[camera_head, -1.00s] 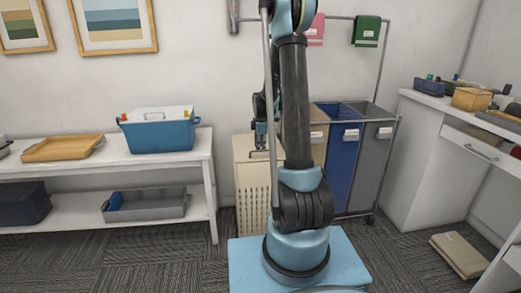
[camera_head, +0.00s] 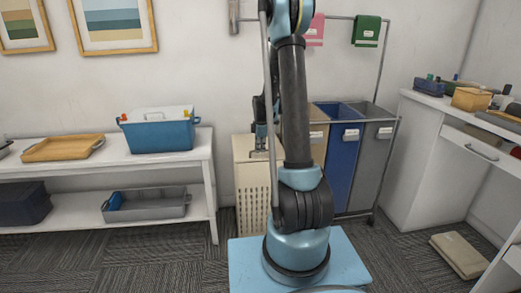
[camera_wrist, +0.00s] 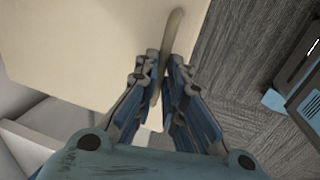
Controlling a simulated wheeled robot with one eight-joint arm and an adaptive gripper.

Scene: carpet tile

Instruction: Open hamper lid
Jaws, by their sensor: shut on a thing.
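The hamper (camera_head: 252,185) is a cream box with slotted sides, standing on the floor behind my arm in the head view. Its lid looks down flat there, partly hidden by my gripper (camera_head: 260,152). In the wrist view the pale lid (camera_wrist: 100,40) fills the upper left. A slim grey-beige handle (camera_wrist: 173,30) runs along the lid's edge. My gripper (camera_wrist: 164,68) has its two fingers on either side of this handle, shut on it. The hamper's right side is hidden behind my arm in the head view.
A laundry sorter with blue (camera_head: 342,160) and grey (camera_head: 373,160) bins stands close right of the hamper. A white shelf bench (camera_head: 212,190) is close on the left, with a blue cooler box (camera_head: 160,137) on top.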

